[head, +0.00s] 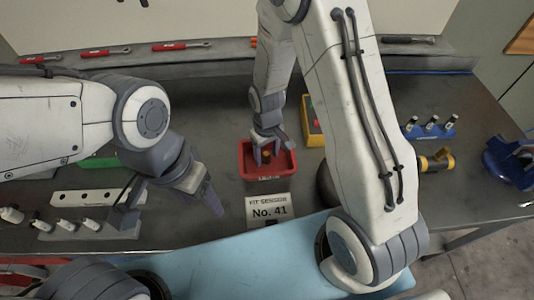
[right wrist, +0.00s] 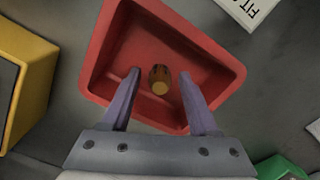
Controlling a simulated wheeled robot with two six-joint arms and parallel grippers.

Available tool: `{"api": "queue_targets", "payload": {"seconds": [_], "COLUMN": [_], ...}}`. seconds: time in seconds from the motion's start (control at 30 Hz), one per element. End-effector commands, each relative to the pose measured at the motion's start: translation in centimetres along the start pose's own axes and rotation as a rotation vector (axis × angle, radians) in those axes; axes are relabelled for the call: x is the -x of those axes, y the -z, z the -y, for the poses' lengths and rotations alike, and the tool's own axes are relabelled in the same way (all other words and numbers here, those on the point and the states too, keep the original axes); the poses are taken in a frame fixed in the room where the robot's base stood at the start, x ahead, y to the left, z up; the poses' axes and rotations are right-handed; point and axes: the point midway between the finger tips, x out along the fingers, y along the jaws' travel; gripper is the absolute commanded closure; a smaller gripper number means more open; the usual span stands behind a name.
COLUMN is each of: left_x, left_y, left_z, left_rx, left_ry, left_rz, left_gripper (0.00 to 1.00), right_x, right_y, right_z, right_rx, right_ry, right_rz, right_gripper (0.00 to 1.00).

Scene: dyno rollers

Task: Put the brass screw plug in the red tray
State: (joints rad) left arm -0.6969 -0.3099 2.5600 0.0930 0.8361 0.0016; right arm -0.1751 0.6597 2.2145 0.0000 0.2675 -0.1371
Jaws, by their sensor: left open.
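The red tray (head: 284,172) stands on the grey bench in the middle of the head view, and it fills much of the right wrist view (right wrist: 101,62). The brass screw plug (right wrist: 159,80) is inside the tray and looks upright. It also shows in the head view (head: 267,154), small and partly hidden. My right gripper (right wrist: 159,75) reaches down into the tray, with one finger on each side of the plug and a visible gap on both sides. My left gripper (head: 168,210) is open and empty over the bench, left of the tray.
A yellow bin (head: 312,128) stands just right of the tray. A sign reading "No. 41" (head: 269,211) lies in front. Racks with small white-topped parts (head: 66,226) are at left, and a blue rack (head: 431,132) is at right. Wrenches (head: 181,46) lie along the back ledge.

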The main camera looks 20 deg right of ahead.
Motion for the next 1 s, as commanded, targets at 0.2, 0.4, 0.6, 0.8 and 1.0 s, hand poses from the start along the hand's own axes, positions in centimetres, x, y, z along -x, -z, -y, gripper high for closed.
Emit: {"api": "queue_targets", "payload": {"seconds": [0.2, 0.4, 0.6, 0.8, 1.0], "left_x": [0.1, -0.6, -1.2, -1.6, -1.6], "left_y": [0.0, 0.0, -0.1, -0.1, -0.1], "left_z": [0.0, 0.0, 0.1, 0.1, 0.1], "left_rx": [0.000, 0.000, -0.001, -0.001, -0.001], "left_ry": [0.000, 0.000, 0.000, 0.000, 0.000], "left_rz": [0.000, 0.000, 0.000, 0.000, 0.000], "left_gripper": [0.34, 0.34, 0.34, 0.34, 0.34], "right_x": [0.8, 4.0, 8.3, 11.3, 13.4], "right_y": [0.1, 0.2, 0.2, 0.1, -0.9], "right_z": [0.0, 0.0, 0.0, 0.0, 1.9], "right_rx": [0.000, 0.000, 0.000, 0.000, 0.032], "right_ry": [-0.001, -0.001, -0.001, -0.001, 0.004], "right_rz": [-0.004, -0.009, -0.009, -0.005, -0.009], "right_gripper": [0.39, 0.39, 0.39, 0.39, 0.39]}}
